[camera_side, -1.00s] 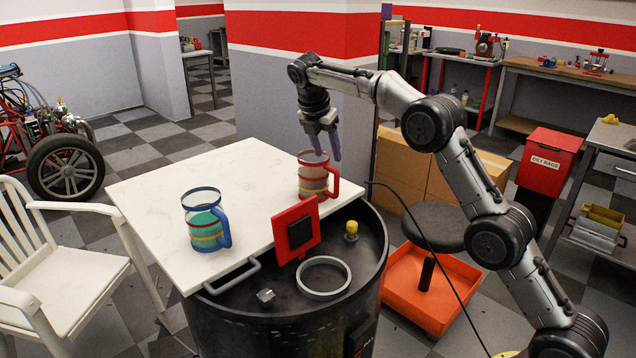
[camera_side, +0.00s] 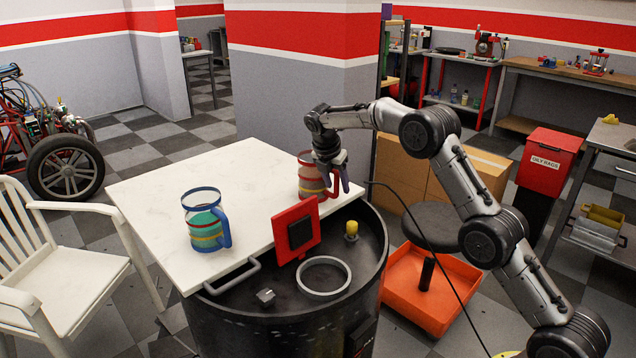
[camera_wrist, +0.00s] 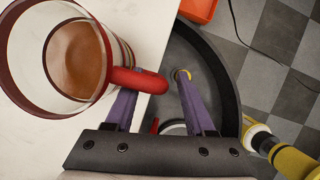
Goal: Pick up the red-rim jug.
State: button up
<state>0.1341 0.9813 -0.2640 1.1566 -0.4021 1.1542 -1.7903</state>
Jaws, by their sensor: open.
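The red-rim jug (camera_side: 307,183) stands upright at the right corner of the white board, its red handle toward the right. In the wrist view the jug (camera_wrist: 75,55) fills the upper left, with brown contents inside. Its red handle (camera_wrist: 137,79) reaches over the left finger's tip. My gripper (camera_side: 336,187) is low beside the jug's handle side. In the wrist view my gripper (camera_wrist: 163,88) has its purple fingers apart, with the handle's end reaching toward the gap between them. In the side view the fingers partly hide the handle.
A blue-rim jug (camera_side: 206,220) stands on the white board (camera_side: 160,182) to the left. The board lies partly over a black drum (camera_side: 290,325). On the drum are a red panel (camera_side: 297,232), a grey ring (camera_side: 323,276) and a yellow knob (camera_side: 351,230).

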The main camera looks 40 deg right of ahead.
jog(key=shift+d+f, duration=0.1)
jog(key=shift+f, duration=0.1)
jog(key=c, duration=0.9)
grip_shut()
jog(key=shift+r, duration=0.1)
dwell(0.3)
